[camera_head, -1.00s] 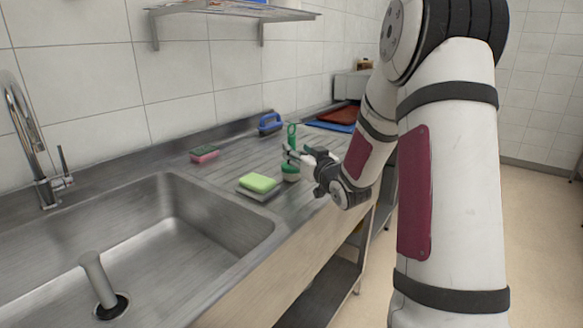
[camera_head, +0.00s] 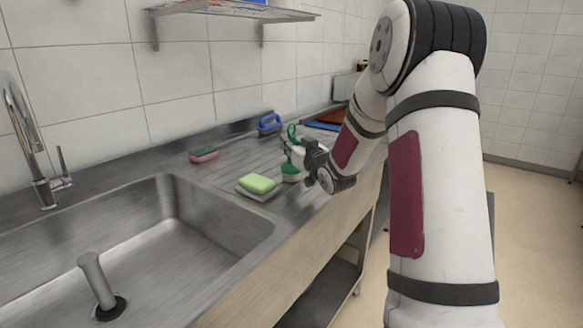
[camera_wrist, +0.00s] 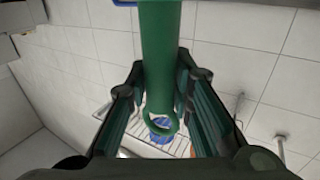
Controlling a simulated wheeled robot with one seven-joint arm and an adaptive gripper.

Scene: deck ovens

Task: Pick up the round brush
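The round brush (camera_head: 291,172) stands upright on the steel drainboard, with a green and white head at the bottom and a green handle with a looped end on top. My gripper (camera_head: 289,148) is at its handle, reaching in from the right. In the wrist view the green handle (camera_wrist: 160,50) runs between the two dark fingers of my gripper (camera_wrist: 160,85), one on each side. The fingers look open, with narrow gaps beside the handle; contact is not clear. My gripper hides part of the handle in the head view.
A green sponge (camera_head: 258,183) on a small tray lies just left of the brush. A pink sponge (camera_head: 204,155) and a blue-handled brush (camera_head: 270,124) lie farther back. The sink basin (camera_head: 150,235) is at left. A wall shelf (camera_head: 235,12) hangs above.

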